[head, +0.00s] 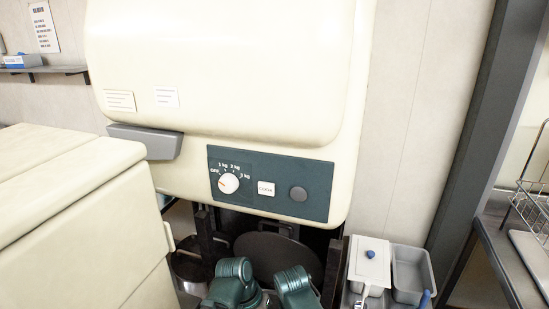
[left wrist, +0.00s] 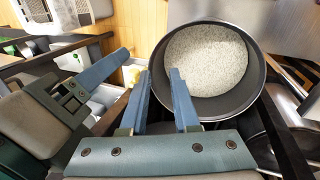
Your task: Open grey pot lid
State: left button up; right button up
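In the left wrist view a round dark-grey pot (left wrist: 256,88) is uncovered and holds white rice (left wrist: 206,62). My left gripper (left wrist: 158,75) is empty, its two blue fingers apart, just beside the pot's near left rim. My right gripper (left wrist: 125,55) shows at the left; its finger gap is unclear. In the head view a dark-grey round disc (head: 275,257) sits under the machine, partly hidden by my teal arms. It could be the lid, but I cannot tell for sure. Both gripper tips are out of the head view.
A cream machine (head: 225,60) with a dark control panel (head: 270,184) overhangs the disc. A metal pot (head: 188,268) stands to the left. A white-lidded container (head: 369,262) and a grey bin (head: 411,271) stand at right. A cream cabinet (head: 75,215) blocks the left.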

pick_arm(q)
jog(key=s+a+m+y+p, duration=0.1)
jog(key=s+a+m+y, duration=0.1)
jog(key=s+a+y, duration=0.15)
jog(key=shift+w+d+n+h+b, duration=0.95)
jog(key=shift+w+d+h, duration=0.8)
jog(key=shift+w, duration=0.95)
jog(key=n+t+h+b, duration=0.5)
jog(key=n+t+h, duration=0.35)
jog(key=h, duration=0.35)
send_near(274, 224)
jog(key=shift+m, duration=0.4)
jog(key=shift+w+f+x, duration=0.1)
jog(key=shift+x, duration=2.5)
jog(key=shift+w+f+x, duration=0.1)
jog(key=shift+f+x, duration=0.05)
jog(key=shift+x, duration=2.45)
pick_arm(e)
jog(key=shift+f, duration=2.55)
pick_arm(q)
jog(key=shift+a, duration=0.15)
grip_shut()
